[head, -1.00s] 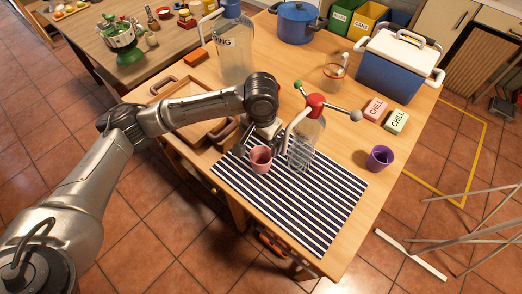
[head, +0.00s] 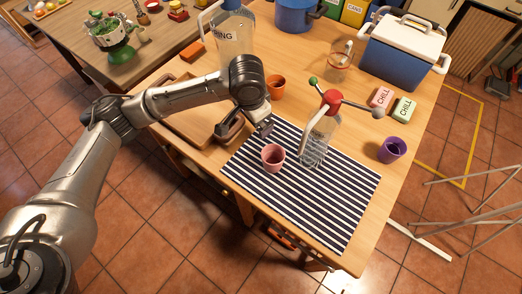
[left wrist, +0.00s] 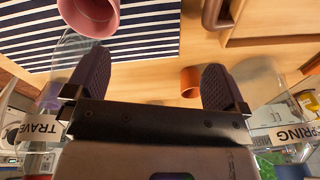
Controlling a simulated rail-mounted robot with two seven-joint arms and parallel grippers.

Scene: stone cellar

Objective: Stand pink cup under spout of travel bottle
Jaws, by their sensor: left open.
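The pink cup (head: 273,157) stands upright on the navy-and-white striped mat (head: 310,205), to the left of the clear travel bottle (head: 316,152). The bottle has a red top with knobbed arms, and a pale curved spout (head: 306,124) bends down on its cup side. I cannot tell whether the cup is exactly below the spout tip. My left gripper (head: 249,128) is open and empty, behind and left of the cup, apart from it. The left wrist view shows its spread fingers (left wrist: 157,80), the pink cup (left wrist: 92,12) beyond them and the TRAVEL label (left wrist: 40,127).
An orange cup (head: 275,88) stands behind my gripper, near the large SPRING bottle (head: 232,45). A wooden tray (head: 185,120) lies at left. A purple cup (head: 391,150), two CHILL blocks (head: 382,98) and a blue cooler (head: 400,55) are at right.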

